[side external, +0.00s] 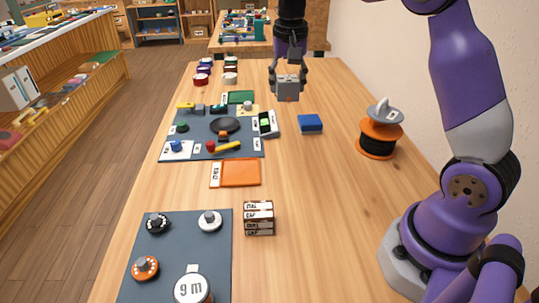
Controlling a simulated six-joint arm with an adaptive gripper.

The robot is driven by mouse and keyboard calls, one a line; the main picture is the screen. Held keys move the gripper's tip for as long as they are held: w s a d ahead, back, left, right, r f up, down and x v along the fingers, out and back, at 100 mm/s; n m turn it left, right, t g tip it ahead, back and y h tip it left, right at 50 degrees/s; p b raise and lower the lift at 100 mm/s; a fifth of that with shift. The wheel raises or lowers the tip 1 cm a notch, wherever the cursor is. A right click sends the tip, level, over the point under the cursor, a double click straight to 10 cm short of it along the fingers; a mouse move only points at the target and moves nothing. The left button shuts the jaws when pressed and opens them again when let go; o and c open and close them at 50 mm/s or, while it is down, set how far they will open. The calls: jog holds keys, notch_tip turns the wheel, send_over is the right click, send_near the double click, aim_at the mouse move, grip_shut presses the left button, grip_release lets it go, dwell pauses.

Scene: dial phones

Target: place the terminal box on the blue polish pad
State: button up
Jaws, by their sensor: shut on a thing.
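The terminal box is a grey block (287,88) held in my gripper (287,78), which is shut on it. My gripper hangs pointing down above the far part of the table, with the box between its fingers. The blue polish pad (310,124) is a small blue block on the wood, nearer the camera and slightly right of the held box. Its top looks bare. The box appears apart from the pad; its exact height above the table is hard to tell from this view.
A dark mat (212,133) with several small parts lies left of the pad. An orange spool (379,136) with a grey piece on top stands right. An orange tray (241,173), stacked labelled boxes (259,218) and a mat with dials (175,262) are nearer. Wood around the pad is clear.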

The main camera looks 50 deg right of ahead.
jog(key=d+f, duration=0.2)
jog(key=d, duration=0.2)
jog(key=d+f, duration=0.2)
jog(key=d, duration=0.1)
jog(key=d+f, duration=0.2)
jog(key=d, duration=0.2)
jog(key=shift+d+f, duration=0.3)
jog(key=shift+f, duration=2.1)
jog(key=shift+f, duration=0.1)
jog(key=o, duration=1.2)
